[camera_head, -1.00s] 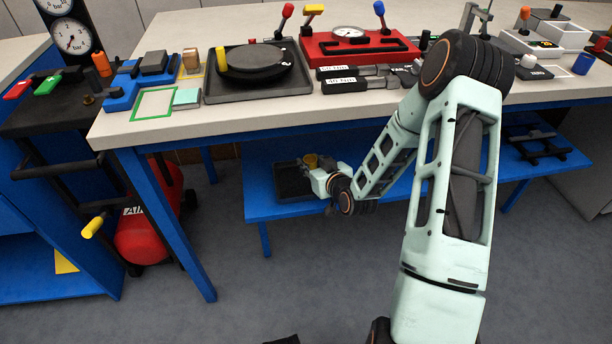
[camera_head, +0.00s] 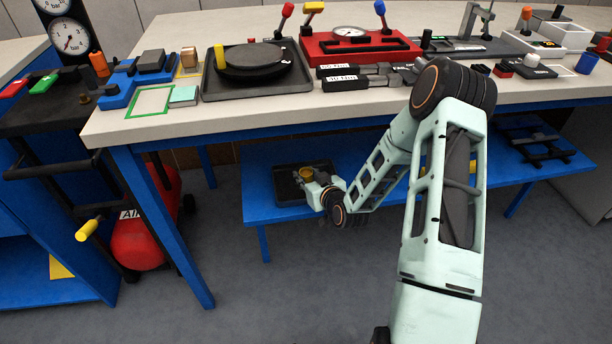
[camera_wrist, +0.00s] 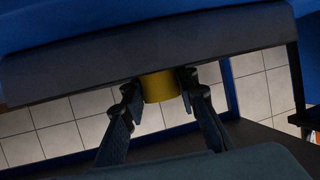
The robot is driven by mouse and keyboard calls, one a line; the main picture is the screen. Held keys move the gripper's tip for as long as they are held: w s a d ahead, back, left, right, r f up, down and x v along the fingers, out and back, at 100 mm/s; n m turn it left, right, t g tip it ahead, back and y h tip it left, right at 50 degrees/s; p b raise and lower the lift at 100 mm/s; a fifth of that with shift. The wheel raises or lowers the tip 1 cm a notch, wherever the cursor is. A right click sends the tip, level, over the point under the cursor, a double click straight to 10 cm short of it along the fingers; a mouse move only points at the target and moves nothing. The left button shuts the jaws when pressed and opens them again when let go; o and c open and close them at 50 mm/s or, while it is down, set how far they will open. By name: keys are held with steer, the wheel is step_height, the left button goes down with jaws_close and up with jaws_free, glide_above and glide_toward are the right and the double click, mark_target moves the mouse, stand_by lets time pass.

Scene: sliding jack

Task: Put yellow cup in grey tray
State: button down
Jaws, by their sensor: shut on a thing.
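The yellow cup (camera_head: 306,172) is small and is held at the end of my arm. It also shows in the wrist view (camera_wrist: 161,86), between my two fingers. My gripper (camera_head: 309,179) is shut on it; both fingers (camera_wrist: 162,88) show in the wrist view. The grey tray (camera_head: 285,190) is dark and lies on the blue lower shelf under the table. In the head view the cup overlaps the tray's area. I cannot tell whether the cup touches the tray's floor. My gripper hides part of the tray's right side.
The blue lower shelf (camera_head: 259,212) is bare in front of the tray. The tabletop (camera_head: 120,120) is above it. A black rack (camera_head: 540,147) sits at the shelf's right end. A red air tank (camera_head: 140,243) stands on the floor at left.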

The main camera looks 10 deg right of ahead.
steer(key=c, duration=1.5)
jaws_free()
steer(key=shift+r, duration=0.1)
steer(key=shift+r+p, duration=0.25)
steer(key=shift+p, duration=0.2)
steer(key=p+v, duration=0.2)
steer(key=v, duration=1)
steer(key=shift+p, duration=0.3)
